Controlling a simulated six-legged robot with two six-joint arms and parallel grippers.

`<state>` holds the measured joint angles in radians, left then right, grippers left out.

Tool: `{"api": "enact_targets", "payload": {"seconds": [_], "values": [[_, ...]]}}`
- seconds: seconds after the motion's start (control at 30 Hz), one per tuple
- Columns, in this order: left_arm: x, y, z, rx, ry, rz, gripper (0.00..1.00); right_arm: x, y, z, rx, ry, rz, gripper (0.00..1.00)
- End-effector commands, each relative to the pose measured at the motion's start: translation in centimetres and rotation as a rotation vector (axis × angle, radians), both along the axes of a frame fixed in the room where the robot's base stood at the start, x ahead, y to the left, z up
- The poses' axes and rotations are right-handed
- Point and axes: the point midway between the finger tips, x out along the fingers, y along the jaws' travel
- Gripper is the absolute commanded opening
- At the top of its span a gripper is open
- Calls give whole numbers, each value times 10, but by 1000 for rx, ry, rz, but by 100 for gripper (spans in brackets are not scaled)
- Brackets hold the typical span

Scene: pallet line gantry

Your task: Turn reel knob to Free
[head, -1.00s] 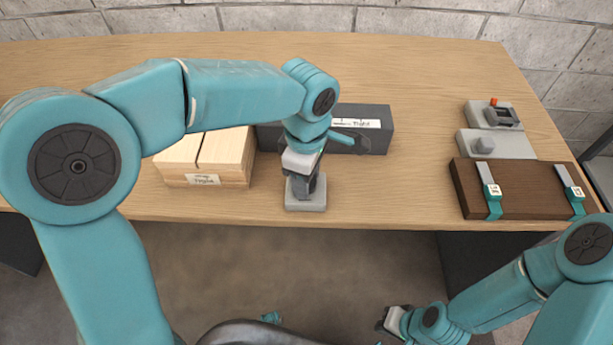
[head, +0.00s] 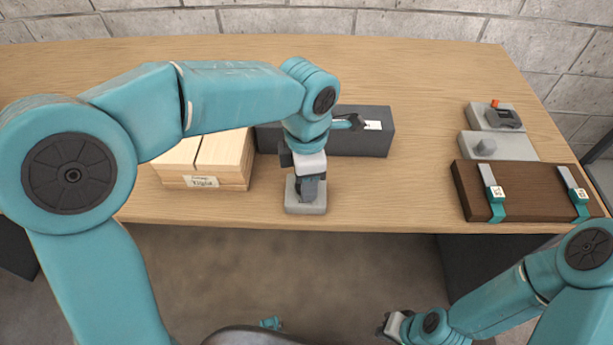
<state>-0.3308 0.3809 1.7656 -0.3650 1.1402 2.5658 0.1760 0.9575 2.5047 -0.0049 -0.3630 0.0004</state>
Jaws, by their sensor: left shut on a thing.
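A small grey base (head: 306,208) stands near the front edge of the table, in the middle of the head view. My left gripper (head: 308,187) points down onto it and is shut on the knob on top, which I take to be the reel knob. The fingers hide the knob, so its pointer and any Free mark cannot be read. My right gripper (head: 386,326) hangs low in front of the table, away from the base. Its jaws are too small and dark to tell open from shut.
A wooden box (head: 205,184) with a label stands left of the base. A dark grey box (head: 362,145) stands just behind it. At right are a dark wooden board (head: 535,203) with two teal-ended straps and two grey fixtures (head: 520,146). The table between is clear.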

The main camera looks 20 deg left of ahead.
Motion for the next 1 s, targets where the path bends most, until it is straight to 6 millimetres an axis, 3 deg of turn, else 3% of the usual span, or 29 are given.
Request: {"api": "enact_targets", "payload": {"seconds": [0.37, 0.4, 0.47, 0.5, 0.83, 1.0], "values": [[2, 1, 3, -2, -10, 9, 13, 0, 0, 1, 0, 0, 0, 0], [2, 1, 3, -2, -10, 9, 47, 0, 0, 1, 0, 0, 0, 0], [2, 1, 3, -1, -9, 9, 67, 0, 0, 1, 0, 0, 0, 0], [2, 1, 3, -1, -9, 8, 69, 0, 0, 1, 0, 0, 0, 0], [1, 0, 6, 0, -4, 6, 69, 0, 0, 2, 0, 0, 0, 0], [1, 0, 36, -2, -7, 7, 69, 0, 0, 10, 0, 0, 0, 0]]}}
